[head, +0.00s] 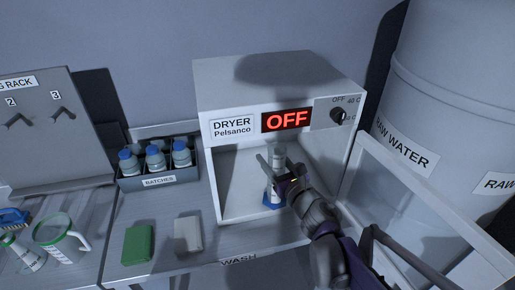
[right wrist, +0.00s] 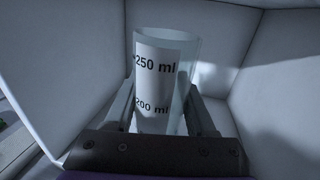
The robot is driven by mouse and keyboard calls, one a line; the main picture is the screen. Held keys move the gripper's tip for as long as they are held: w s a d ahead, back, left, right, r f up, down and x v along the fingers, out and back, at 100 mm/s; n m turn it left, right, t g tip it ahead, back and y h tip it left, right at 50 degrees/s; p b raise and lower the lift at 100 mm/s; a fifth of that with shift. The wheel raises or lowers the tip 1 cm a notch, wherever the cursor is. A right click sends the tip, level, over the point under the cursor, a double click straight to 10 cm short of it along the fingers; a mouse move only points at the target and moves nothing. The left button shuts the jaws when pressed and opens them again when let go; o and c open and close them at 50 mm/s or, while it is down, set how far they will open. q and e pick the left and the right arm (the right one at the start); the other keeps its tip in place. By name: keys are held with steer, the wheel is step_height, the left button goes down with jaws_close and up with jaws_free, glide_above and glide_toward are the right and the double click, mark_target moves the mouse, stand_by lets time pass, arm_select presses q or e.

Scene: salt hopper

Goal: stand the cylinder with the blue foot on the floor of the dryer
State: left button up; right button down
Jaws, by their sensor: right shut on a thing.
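The clear cylinder (head: 277,152) with the blue foot (head: 270,205) is inside the open dryer (head: 222,92), about upright. In the right wrist view the cylinder (right wrist: 155,85) shows 250 ml and 200 ml marks and its open top. My right gripper (head: 276,168) is shut on the cylinder's upper part, with a finger on each side. The foot is low, at the dryer floor (head: 238,203); I cannot tell whether it touches. My left gripper is not in view.
The dryer display reads OFF, with a knob (head: 338,115) beside it. A BATCHES box (head: 160,182) with blue-capped bottles stands left. Green (head: 138,244) and grey (head: 188,234) blocks lie in front. A jug (head: 62,238) is far left. A RAW WATER tank (head: 440,100) stands right.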

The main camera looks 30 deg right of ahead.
steer(key=w+f, duration=0.1)
steer(key=w, duration=0.7)
steer(key=shift+w+d+f, duration=0.15)
steer(key=shift+w+f, duration=0.05)
steer(key=shift+w, duration=0.2)
steer(key=shift+f, duration=0.2)
steer(key=shift+c, duration=1.1)
jaws_free()
